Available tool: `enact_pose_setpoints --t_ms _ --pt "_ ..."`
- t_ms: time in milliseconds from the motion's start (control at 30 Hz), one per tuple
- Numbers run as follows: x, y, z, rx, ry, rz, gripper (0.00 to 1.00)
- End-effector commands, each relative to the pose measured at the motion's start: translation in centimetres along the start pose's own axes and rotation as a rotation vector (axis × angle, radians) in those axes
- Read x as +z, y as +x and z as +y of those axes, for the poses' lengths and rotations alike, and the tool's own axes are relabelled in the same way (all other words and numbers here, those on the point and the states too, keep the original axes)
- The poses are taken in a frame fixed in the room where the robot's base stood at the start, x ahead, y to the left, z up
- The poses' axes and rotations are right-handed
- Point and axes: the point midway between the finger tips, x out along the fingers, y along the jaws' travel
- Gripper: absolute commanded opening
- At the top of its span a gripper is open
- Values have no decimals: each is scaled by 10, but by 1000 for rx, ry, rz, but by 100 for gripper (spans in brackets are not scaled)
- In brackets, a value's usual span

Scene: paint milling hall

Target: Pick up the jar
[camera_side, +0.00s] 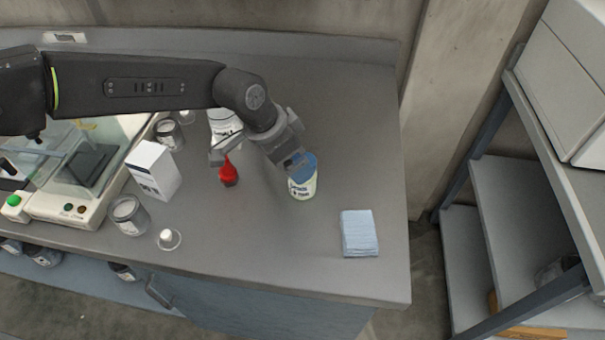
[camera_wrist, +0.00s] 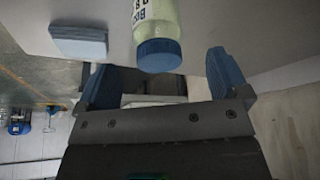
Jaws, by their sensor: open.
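The jar (camera_side: 302,187) stands upright on the grey bench, with a blue lid, pale yellow-green contents and a label with dark print. My gripper (camera_side: 257,161) is open and empty above the bench. In the side view, its right finger overlaps the jar's lid; whether they touch cannot be told. In the wrist view, the jar (camera_wrist: 159,25) appears lid-down at the top, roughly between the directions of the two blue fingertips of my gripper (camera_wrist: 163,78), but beyond them.
A red-topped bottle (camera_side: 229,174) stands close below the left finger, and a white bottle (camera_side: 223,124) is behind it. A folded blue cloth (camera_side: 359,233) lies right of the jar. A white box (camera_side: 153,170), glass jar (camera_side: 129,217) and balance (camera_side: 63,205) occupy the left. The bench's right front is mostly clear.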

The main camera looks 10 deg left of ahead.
Motion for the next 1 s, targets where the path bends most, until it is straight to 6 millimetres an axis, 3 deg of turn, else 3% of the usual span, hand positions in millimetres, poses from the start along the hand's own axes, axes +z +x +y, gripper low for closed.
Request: enact_pose_setpoints --t_ms 167,500,767,1000 --pt "-1 11 1 0 0 0 93" --pt "-6 55 3 1 0 1 93" --pt "-6 58 3 0 0 2 93" --pt "-6 57 3 0 -1 1 72"
